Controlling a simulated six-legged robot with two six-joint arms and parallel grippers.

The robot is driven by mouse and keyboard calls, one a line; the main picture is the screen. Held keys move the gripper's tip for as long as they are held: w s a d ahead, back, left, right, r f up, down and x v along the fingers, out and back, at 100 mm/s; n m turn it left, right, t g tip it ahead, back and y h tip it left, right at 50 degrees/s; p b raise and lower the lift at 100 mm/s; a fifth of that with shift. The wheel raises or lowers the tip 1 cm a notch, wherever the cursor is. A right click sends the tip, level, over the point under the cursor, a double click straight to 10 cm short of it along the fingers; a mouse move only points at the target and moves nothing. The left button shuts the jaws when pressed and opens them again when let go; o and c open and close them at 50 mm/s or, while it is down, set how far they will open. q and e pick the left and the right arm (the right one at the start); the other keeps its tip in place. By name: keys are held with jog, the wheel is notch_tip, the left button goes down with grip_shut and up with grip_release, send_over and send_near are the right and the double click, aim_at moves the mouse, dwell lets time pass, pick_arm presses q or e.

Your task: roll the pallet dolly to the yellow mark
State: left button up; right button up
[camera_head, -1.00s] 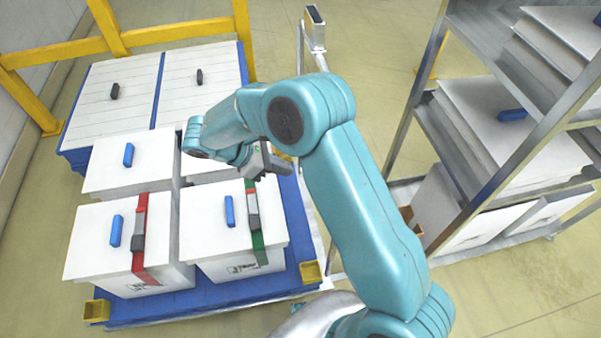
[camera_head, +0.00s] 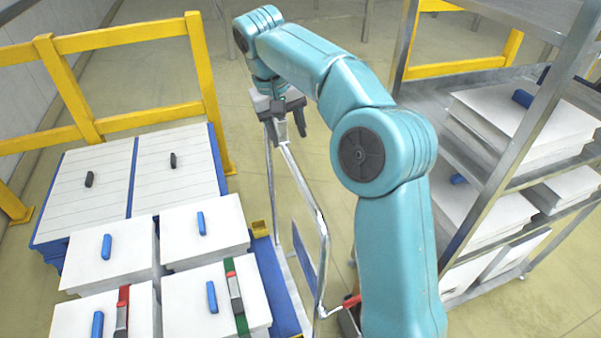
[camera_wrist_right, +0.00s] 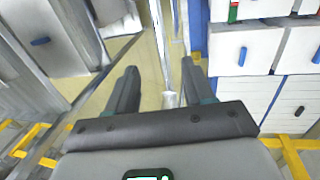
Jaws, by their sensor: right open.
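A blue pallet base (camera_head: 275,285) carries several white lidded boxes. A grey metal tube frame (camera_head: 322,240) with a blue panel (camera_head: 304,258) stands along its right side; I cannot tell whether the two are joined. My right gripper (camera_head: 288,130) is open and points down at the far upper end of that frame. In the right wrist view a pale bar (camera_wrist_right: 163,60) shows in the gap between the open fingers (camera_wrist_right: 158,80); contact cannot be told. My left gripper is out of view. I see no yellow floor mark.
Yellow guard rails (camera_head: 130,38) stand behind and left of the boxes. A metal rack (camera_head: 535,120) holding white boxes stands on the right. A red piece (camera_head: 351,300) lies low between frame and arm. Bare floor lies beyond the frame.

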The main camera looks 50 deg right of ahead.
aim_at(302, 184)
jog(key=d+f, duration=0.1)
jog(key=f, duration=0.4)
jog(key=s+d+f+b, duration=0.1)
jog(key=f, duration=0.4)
jog(key=f+b, duration=0.1)
jog(key=f, duration=0.4)
jog(key=shift+s+d, duration=0.35)
jog(key=shift+d, duration=0.05)
jog(key=shift+d+f, duration=0.1)
jog(key=shift+f, duration=0.45)
grip_shut()
